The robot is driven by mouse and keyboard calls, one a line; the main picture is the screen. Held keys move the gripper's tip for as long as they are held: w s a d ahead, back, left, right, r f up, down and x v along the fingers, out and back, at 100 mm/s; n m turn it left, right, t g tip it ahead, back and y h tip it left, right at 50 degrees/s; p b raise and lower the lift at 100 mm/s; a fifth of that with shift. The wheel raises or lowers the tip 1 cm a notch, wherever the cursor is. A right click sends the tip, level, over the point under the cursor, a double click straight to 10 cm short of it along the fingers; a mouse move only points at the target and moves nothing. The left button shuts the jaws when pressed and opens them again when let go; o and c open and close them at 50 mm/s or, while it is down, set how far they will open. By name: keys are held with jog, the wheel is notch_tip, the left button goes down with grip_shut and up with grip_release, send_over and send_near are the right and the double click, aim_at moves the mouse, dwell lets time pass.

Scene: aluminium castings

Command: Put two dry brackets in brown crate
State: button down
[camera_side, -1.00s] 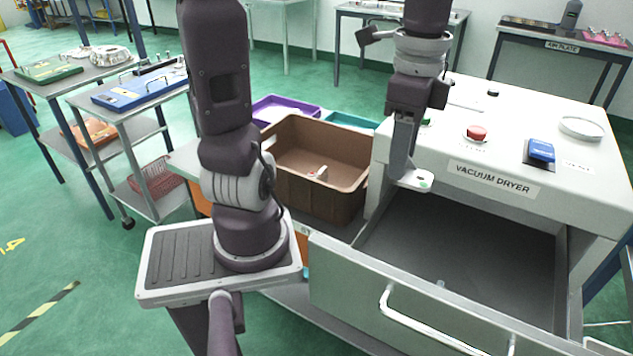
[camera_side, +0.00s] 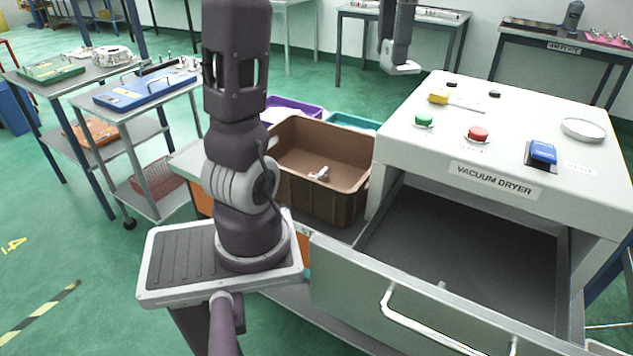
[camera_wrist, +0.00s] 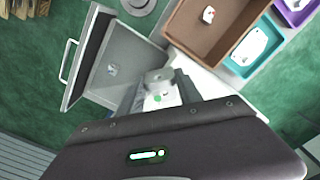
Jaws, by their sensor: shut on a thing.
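My gripper (camera_side: 400,66) is shut on a pale bracket (camera_side: 408,69), high above the back of the vacuum dryer. In the wrist view the held bracket (camera_wrist: 168,99) shows a green dot. The brown crate (camera_side: 345,205) stands left of the dryer, with one whitish bracket (camera_side: 317,176) with a small reddish mark on its floor. The crate also shows in the wrist view (camera_wrist: 182,22), away from my gripper. The dryer drawer (camera_side: 490,245) is pulled open. A small pale piece (camera_wrist: 112,69) lies in it in the wrist view, too small to identify surely.
The vacuum dryer (camera_side: 480,110) has green, red and yellow buttons and a blue switch on top. A teal tray (camera_wrist: 236,72) with a whitish piece and a purple tray (camera_wrist: 297,17) lie beyond the crate. Trolleys with parts stand at the left.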

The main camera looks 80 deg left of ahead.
jog(key=s+a+f+n, duration=0.25)
jog(key=a+n, duration=0.65)
jog(key=a, duration=0.6)
jog(key=f, duration=3.7)
jog(key=shift+s+f, duration=0.25)
jog(key=shift+s, duration=0.05)
jog(key=c, duration=0.8)
grip_release()
jog(key=shift+f, duration=0.1)
notch_tip(320, 180, up, 12)
jog(key=shift+r, duration=0.2)
